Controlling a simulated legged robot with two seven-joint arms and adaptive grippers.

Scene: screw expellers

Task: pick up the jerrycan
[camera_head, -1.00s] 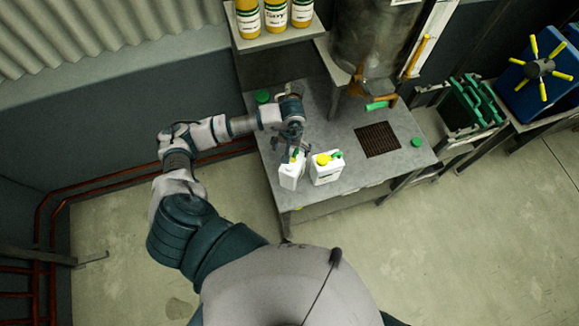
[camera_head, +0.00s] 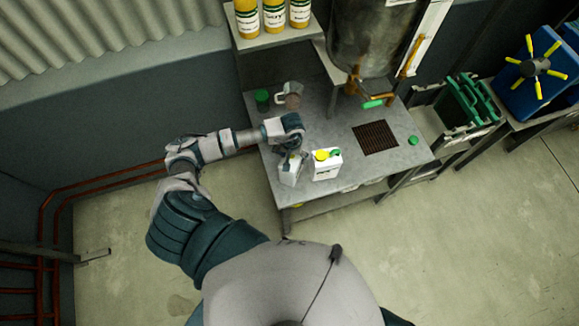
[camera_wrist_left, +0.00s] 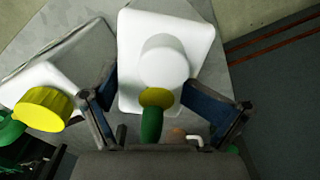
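Two white jerrycans stand side by side on the grey metal table (camera_head: 345,128). The left jerrycan (camera_head: 287,175) is partly hidden under my left gripper (camera_head: 292,160). In the left wrist view this jerrycan (camera_wrist_left: 182,32) lies between the two blue fingers of the left gripper (camera_wrist_left: 160,95), with a green and yellow part near its neck. The fingers are spread on either side of it; firm contact does not show. The right jerrycan (camera_head: 326,168) has a yellow cap and a green part; it also shows at the left in the wrist view (camera_wrist_left: 60,62). My right gripper is out of view.
A clear jug (camera_head: 290,92) and a green-lidded container (camera_head: 262,99) stand at the table's back left. A tank (camera_head: 372,40) with a green-handled tap overhangs the back, near a brown grate (camera_head: 376,137). A shelf with yellow bottles (camera_head: 273,18) is above.

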